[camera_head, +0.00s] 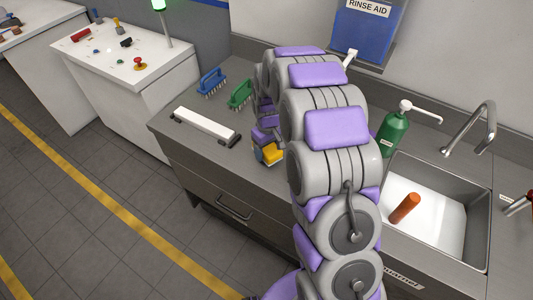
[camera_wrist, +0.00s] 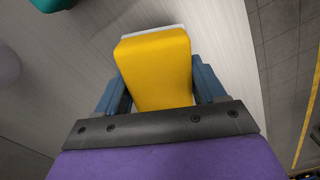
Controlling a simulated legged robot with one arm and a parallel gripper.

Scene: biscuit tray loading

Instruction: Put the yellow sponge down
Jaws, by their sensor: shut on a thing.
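The yellow sponge (camera_wrist: 158,70) fills the middle of the wrist view, between the two blue-grey fingers of my gripper (camera_wrist: 160,88). A white layer shows along its far edge. My gripper is shut on it. In the head view the sponge (camera_head: 271,154) is a small yellow patch at the counter's front, left of my arm. My gripper (camera_head: 264,150) there is partly hidden by my arm. The grey counter (camera_head: 222,92) lies behind the sponge in the wrist view. I cannot tell whether the sponge touches it.
A white bar on dark feet (camera_head: 206,125) lies left of the sponge. A blue brush (camera_head: 212,81) and a green brush (camera_head: 240,93) stand behind it. Right of my arm are a green pump bottle (camera_head: 392,132) and a sink (camera_head: 478,225) holding an orange object (camera_head: 404,208).

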